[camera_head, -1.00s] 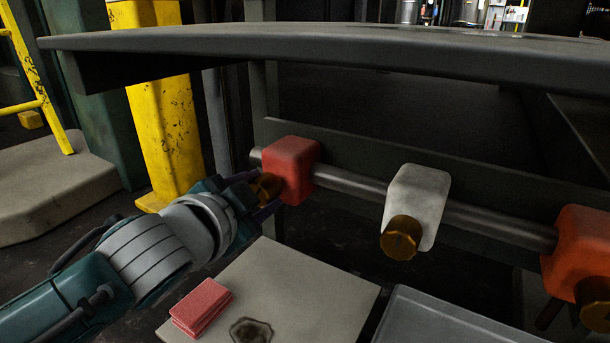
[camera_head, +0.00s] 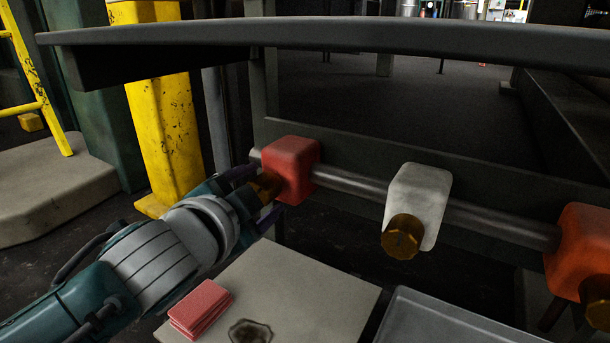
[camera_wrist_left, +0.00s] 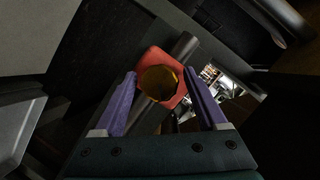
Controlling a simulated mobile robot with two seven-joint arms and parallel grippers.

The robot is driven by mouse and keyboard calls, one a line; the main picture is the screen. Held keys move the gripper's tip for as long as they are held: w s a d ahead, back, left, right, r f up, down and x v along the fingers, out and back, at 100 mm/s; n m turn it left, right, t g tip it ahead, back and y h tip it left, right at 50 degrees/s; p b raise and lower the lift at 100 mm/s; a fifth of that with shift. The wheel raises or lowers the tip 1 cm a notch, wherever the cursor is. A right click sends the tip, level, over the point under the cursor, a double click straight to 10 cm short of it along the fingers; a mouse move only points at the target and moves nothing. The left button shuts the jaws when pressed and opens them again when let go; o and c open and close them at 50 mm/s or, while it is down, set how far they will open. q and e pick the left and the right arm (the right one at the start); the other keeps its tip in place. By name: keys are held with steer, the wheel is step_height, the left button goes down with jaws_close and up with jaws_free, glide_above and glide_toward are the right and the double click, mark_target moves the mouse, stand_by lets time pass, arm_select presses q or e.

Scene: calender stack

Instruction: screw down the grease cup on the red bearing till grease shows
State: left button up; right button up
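The red bearing (camera_head: 291,168) sits at the left end of a horizontal shaft, and also shows in the left wrist view (camera_wrist_left: 153,60). Its brass grease cup (camera_head: 265,187) faces my left gripper and is partly hidden by it in the head view. In the left wrist view the cup (camera_wrist_left: 160,84) lies between and just beyond the purple fingertips. My left gripper (camera_head: 265,190) is open around the cup, with a narrow gap seen on each side. No grease can be made out. My right gripper is not in view.
A white bearing (camera_head: 425,190) with a brass cup (camera_head: 403,236) and an orange-red bearing (camera_head: 582,245) share the shaft (camera_head: 350,184). Red cloths (camera_head: 201,309) and a dark stain (camera_head: 250,332) lie on the pale board (camera_head: 325,290) below. A grey tray (camera_head: 440,325) stands beside it. A dark beam (camera_head: 330,40) crosses above.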

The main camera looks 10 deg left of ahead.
arm_select(q)
steer(key=shift+o, duration=0.4)
steer(key=p+v, duration=0.6)
steer(key=v, duration=0.4)
